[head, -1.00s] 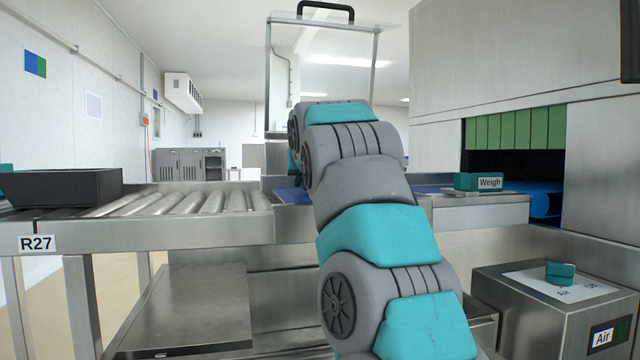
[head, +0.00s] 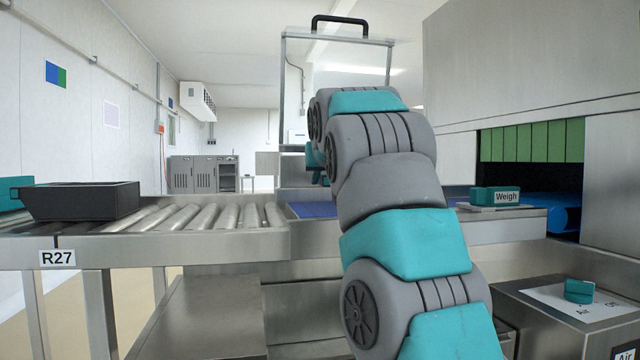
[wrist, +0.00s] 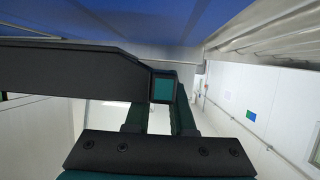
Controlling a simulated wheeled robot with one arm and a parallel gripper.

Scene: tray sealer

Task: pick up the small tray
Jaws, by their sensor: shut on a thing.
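A dark tray (wrist: 70,68), which I take to be the small tray, fills the left and middle of the wrist view as a long black side wall. My gripper (wrist: 160,98) is shut on its edge near the right end. In the head view my gripper and this tray are hidden behind my arm. The wrist picture looks turned over, with the blue belt (wrist: 110,18) at the top edge. I cannot tell whether the tray touches the belt.
Another black tray (head: 85,216) sits at the left end of the roller conveyor (head: 180,244). A clear guard with a black handle (head: 340,20) stands behind my arm. A teal "Weigh" block (head: 495,196) and the steel machine with green strips (head: 532,142) are at right.

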